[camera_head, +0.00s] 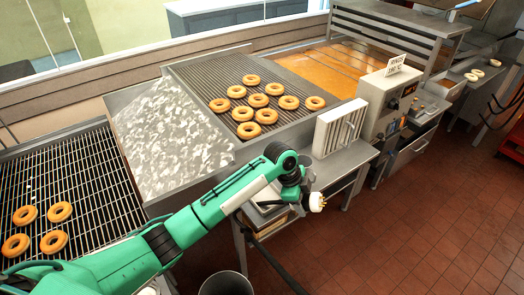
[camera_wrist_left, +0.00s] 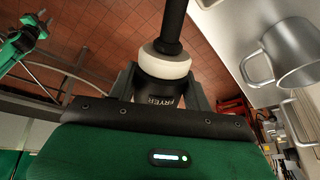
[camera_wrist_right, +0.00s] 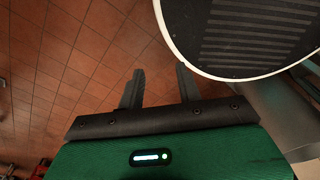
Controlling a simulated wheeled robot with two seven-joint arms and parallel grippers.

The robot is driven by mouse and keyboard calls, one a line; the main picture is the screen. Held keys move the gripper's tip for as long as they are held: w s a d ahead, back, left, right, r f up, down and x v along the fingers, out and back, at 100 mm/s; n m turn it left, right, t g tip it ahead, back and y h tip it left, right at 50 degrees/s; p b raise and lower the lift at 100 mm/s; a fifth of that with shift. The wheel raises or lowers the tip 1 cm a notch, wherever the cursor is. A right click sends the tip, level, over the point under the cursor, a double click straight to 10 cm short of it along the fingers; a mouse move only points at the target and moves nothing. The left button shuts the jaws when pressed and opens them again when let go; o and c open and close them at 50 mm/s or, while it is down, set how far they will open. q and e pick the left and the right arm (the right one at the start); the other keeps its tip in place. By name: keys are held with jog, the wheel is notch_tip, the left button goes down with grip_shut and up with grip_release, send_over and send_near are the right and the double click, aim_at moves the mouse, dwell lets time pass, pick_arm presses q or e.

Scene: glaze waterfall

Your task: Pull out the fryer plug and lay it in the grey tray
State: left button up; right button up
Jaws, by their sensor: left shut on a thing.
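My left gripper (camera_head: 303,198) is shut on the fryer plug (camera_head: 317,202), beside the counter's front edge in the head view. In the left wrist view the plug (camera_wrist_left: 165,65) is a dark body marked FRYER with a white collar, between the fingers; a black stem runs up from it. Small yellowish tips show at its end in the head view. No socket touches it in view. A grey tray-like shape (camera_head: 268,207) is partly hidden behind my left arm; I cannot tell if it is the tray. My right gripper (camera_wrist_right: 160,88) is open and empty, seen only in its wrist view.
A metal mug (camera_wrist_left: 290,52) stands on a pale surface. A round, white-rimmed thing with a dark ribbed inside (camera_wrist_right: 255,35) is beside my right gripper. A bin (camera_head: 225,284) is at the bottom of the head view. Doughnuts lie on the racks.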

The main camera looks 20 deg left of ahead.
pick_arm(q)
jog(key=w+a+r+m+y+p, duration=0.3)
jog(key=a+r, duration=0.2)
jog(key=a, duration=0.2)
notch_tip(320, 180, up, 2)
jog(key=m+y, duration=0.1)
jog(key=m, duration=0.1)
send_over(262, 194)
notch_tip(262, 194, down, 10)
jog(key=b, duration=1)
jog(key=shift+s+f, duration=0.15)
jog(key=shift+f, duration=0.1)
jog(key=o, duration=1.3)
jog(key=shift+o, duration=0.2)
jog(key=shift+r, duration=0.15)
